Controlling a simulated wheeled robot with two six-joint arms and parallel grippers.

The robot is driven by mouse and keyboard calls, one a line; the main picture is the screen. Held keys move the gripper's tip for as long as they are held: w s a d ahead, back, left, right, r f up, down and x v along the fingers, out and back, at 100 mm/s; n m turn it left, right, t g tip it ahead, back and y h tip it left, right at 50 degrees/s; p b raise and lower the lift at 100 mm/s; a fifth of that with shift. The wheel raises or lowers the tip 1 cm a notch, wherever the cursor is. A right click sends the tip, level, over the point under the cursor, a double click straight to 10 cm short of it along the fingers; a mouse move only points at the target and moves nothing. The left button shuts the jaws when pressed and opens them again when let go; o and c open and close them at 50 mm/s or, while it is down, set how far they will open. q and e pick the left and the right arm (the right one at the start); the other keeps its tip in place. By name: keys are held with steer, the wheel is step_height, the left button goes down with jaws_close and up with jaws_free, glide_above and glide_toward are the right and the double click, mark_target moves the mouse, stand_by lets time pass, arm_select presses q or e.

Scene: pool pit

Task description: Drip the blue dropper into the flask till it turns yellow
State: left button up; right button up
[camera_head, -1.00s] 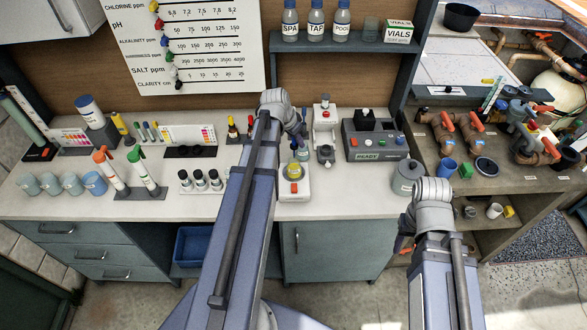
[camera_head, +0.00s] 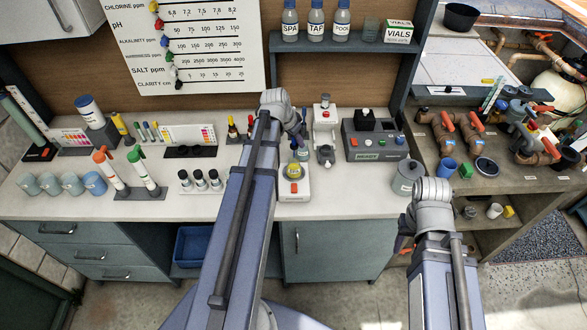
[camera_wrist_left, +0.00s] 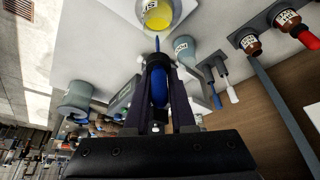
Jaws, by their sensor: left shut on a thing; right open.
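The flask (camera_head: 293,171) stands on a white stirrer base (camera_head: 296,194) on the bench, and its contents look yellow. The flask also shows at the top of the left wrist view (camera_wrist_left: 157,16), with yellow liquid inside. My left gripper (camera_wrist_left: 158,75) is shut on the blue dropper (camera_wrist_left: 159,88), whose thin tip points at the flask mouth. I cannot tell whether a drop hangs there. In the head view, my left gripper (camera_head: 301,138) is mostly hidden by its wrist. My right gripper (camera_head: 403,243) is open and empty, low in front of the bench.
A blue-grey labelled bottle (camera_wrist_left: 186,50) stands close beside the flask. Black-capped vials (camera_head: 200,180) stand left of my left arm. The bench front near the pot is clear.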

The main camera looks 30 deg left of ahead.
steer(key=shift+r, duration=0.1)
step_height(320, 180, up, 5)
steer(key=p, duration=0.5)
stand_by(0.3)
